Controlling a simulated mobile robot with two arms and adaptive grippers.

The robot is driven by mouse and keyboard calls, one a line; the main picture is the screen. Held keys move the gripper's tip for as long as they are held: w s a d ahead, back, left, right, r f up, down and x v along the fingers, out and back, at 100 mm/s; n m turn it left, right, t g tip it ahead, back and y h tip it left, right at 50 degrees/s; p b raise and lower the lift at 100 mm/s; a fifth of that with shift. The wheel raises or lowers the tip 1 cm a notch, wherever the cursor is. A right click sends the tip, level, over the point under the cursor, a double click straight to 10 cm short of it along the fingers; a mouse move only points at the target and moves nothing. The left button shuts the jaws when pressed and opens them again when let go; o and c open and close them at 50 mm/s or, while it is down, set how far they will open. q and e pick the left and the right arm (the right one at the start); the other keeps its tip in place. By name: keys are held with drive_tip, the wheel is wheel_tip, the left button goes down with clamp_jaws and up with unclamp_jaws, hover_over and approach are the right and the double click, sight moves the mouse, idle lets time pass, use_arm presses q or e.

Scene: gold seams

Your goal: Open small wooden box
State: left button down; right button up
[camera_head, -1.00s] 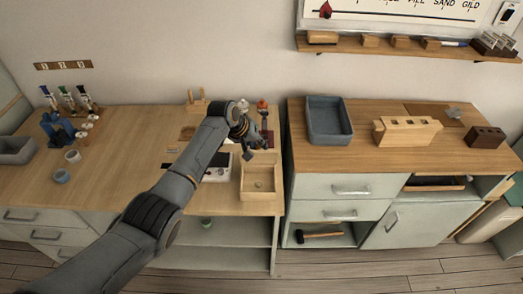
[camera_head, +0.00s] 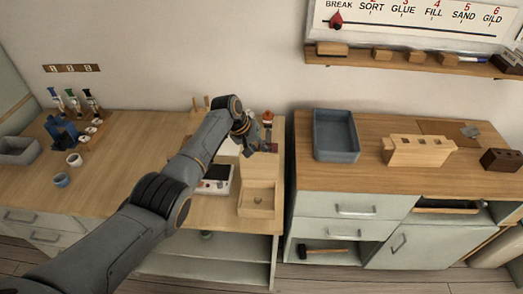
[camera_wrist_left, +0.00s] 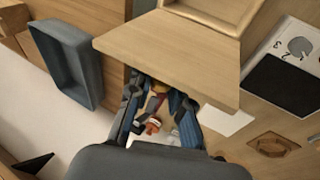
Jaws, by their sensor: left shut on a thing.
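The small wooden box (camera_head: 257,200) sits near the right front of the left worktop, its inside visible from above. Its pale flat lid (camera_head: 260,169) stands raised along the back side. In the left wrist view the lid (camera_wrist_left: 170,58) spreads as a broad panel, with a bit of the box's rim and inside (camera_wrist_left: 212,10) beyond it. My left gripper (camera_head: 254,148) is behind the box at the lid. In the wrist view its fingers (camera_wrist_left: 160,92) meet the lid's edge and are shut on it; the exact contact is partly hidden. My right gripper is not in view.
A white device with a dark pad (camera_head: 215,182) lies left of the box. A grey tray (camera_head: 335,135) and a wooden block with holes (camera_head: 417,150) stand on the right cabinet. The left worktop's middle is clear.

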use_arm(q)
drive_tip(key=shift+w+r, duration=0.25)
drive_tip(key=shift+w, duration=0.1)
drive_tip(key=c, duration=1.4)
unclamp_jaws()
drive_tip(key=shift+a, duration=0.1)
drive_tip(key=shift+o, duration=0.9)
drive_tip(key=shift+s+f, duration=0.1)
drive_tip(key=shift+s, duration=0.1)
drive_tip(key=v, duration=1.2)
